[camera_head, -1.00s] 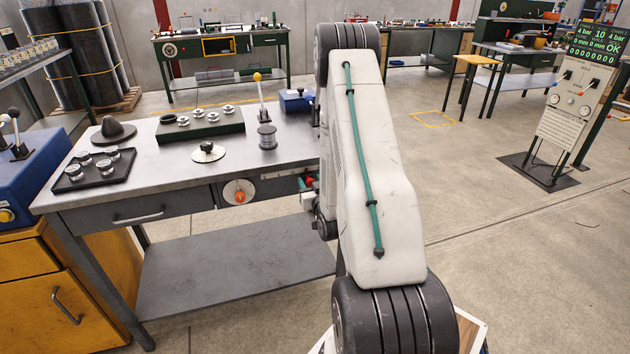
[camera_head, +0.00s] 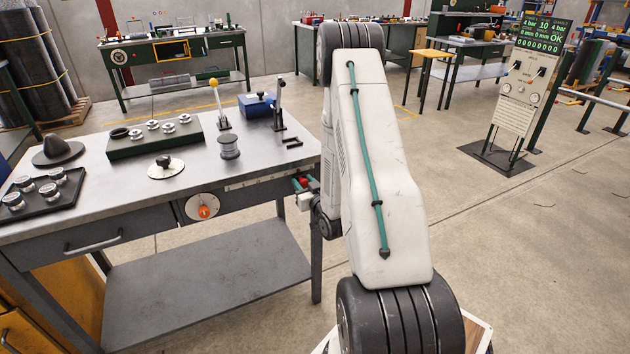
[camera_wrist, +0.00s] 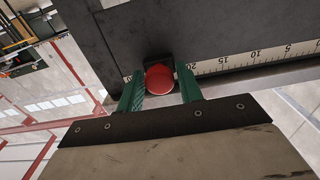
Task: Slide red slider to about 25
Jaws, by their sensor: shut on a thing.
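The red slider (camera_wrist: 159,79) is a round red knob on a dark block at the table's front edge. My gripper (camera_wrist: 160,90) has its green fingers shut on the slider, one on each side, in the wrist view. A white scale (camera_wrist: 255,58) runs along the edge, with 5, 10 and 15 readable to the right of the slider. The slider covers the scale between the marks around 20 and 30, near where 25 falls. In the head view, the red slider (camera_head: 303,182) shows small at the table's front right, beside my gripper (camera_head: 308,185).
The metal table (camera_head: 110,190) holds a green block with several discs, a black tray and levers. A dial with an orange knob (camera_head: 204,211) is on its front, left of the scale. Open floor lies to the right, before a display stand (camera_head: 515,100).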

